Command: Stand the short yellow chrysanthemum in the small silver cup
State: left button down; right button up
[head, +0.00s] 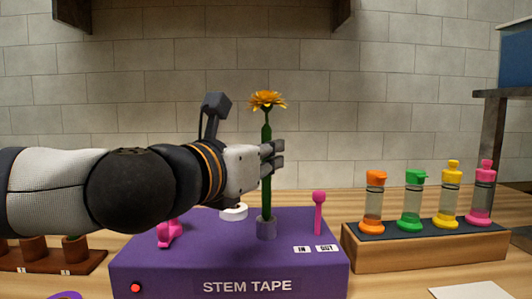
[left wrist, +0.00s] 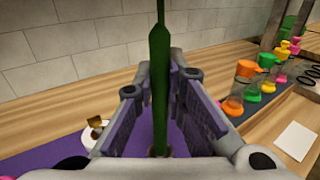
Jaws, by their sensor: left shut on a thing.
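The yellow chrysanthemum (head: 267,101) stands upright with an orange-yellow head on a thick green stem. My left gripper (head: 272,158) is shut on the stem from the left, about midway up. In the left wrist view the green stem (left wrist: 159,85) runs between the finger pads of my left gripper (left wrist: 160,100). The stem's lower end meets a short grey cylinder (head: 266,228) on the purple stem tape box (head: 190,265); I cannot tell how deep it sits. I cannot make out a separate small silver cup. My right gripper is not in view.
A pink lever (head: 318,213) stands right of the flower, and a white roll (head: 234,212) lies behind my gripper. A wooden stand (head: 430,248) with several coloured bottles is at the right. A wooden rack (head: 60,262) is at the far left.

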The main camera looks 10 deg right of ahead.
pick_arm(q)
jog(key=shift+f, duration=0.25)
dwell(0.4)
jog(key=shift+f+b, duration=0.3)
jog(key=shift+f, duration=0.1)
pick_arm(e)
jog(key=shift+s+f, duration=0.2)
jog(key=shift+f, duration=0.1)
pick_arm(q)
jog(key=shift+f, duration=0.35)
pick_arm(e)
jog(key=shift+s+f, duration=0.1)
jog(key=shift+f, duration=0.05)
pick_arm(q)
jog(key=shift+f, duration=0.25)
jog(key=shift+f+b, duration=0.2)
jog(key=shift+b, duration=0.15)
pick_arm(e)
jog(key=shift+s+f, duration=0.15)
pick_arm(q)
jog(key=c, duration=1.6)
grip_release()
jog(key=shift+o, duration=0.4)
jog(key=o, duration=0.5)
